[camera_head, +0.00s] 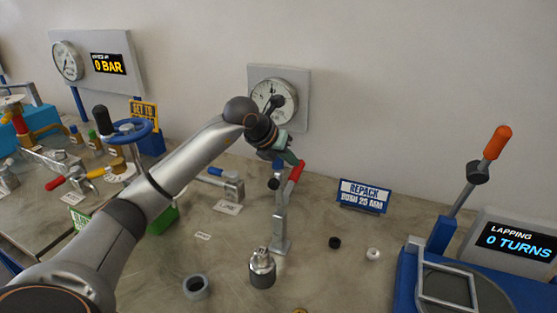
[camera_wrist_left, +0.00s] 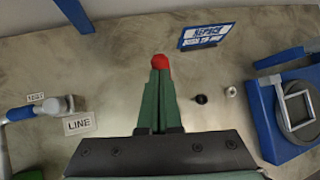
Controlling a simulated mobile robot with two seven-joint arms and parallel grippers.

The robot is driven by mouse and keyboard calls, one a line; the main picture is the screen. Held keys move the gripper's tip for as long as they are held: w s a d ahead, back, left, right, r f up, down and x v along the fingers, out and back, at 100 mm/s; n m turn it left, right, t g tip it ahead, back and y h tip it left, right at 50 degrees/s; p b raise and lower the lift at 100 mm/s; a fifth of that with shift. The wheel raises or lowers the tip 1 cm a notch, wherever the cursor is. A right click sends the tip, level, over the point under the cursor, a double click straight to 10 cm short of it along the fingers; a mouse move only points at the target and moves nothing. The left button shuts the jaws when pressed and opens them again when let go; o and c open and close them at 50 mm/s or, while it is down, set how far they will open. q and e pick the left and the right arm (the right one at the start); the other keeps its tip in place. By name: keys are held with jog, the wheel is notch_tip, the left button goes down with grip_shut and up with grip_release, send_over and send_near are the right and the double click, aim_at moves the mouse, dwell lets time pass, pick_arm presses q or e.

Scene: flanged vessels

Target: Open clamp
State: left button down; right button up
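The clamp is an upright grey metal post (camera_head: 281,222) with a flat foot on the bench and a raised red-tipped handle (camera_head: 294,173). My left gripper (camera_head: 290,158) reaches it from above and behind the arm. In the left wrist view its green fingers (camera_wrist_left: 160,92) lie close together, and the red handle end (camera_wrist_left: 161,63) shows between and just past their tips. The fingers look shut on the handle; part of the grip is hidden. My right gripper is not in view.
A steel vessel (camera_head: 262,268) and a grey ring (camera_head: 196,287) stand in front. A black cap (camera_head: 335,242) and white cap (camera_head: 373,254) lie right of the clamp. A blue-handled valve (camera_head: 229,184) is left. A lapping station (camera_head: 440,265) fills the right; a gauge (camera_head: 275,99) is behind.

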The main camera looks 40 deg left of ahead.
pick_arm(q)
jog(key=shift+w+f, duration=0.3)
jog(key=shift+f, duration=0.15)
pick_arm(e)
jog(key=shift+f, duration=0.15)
pick_arm(q)
jog(key=shift+a, duration=0.1)
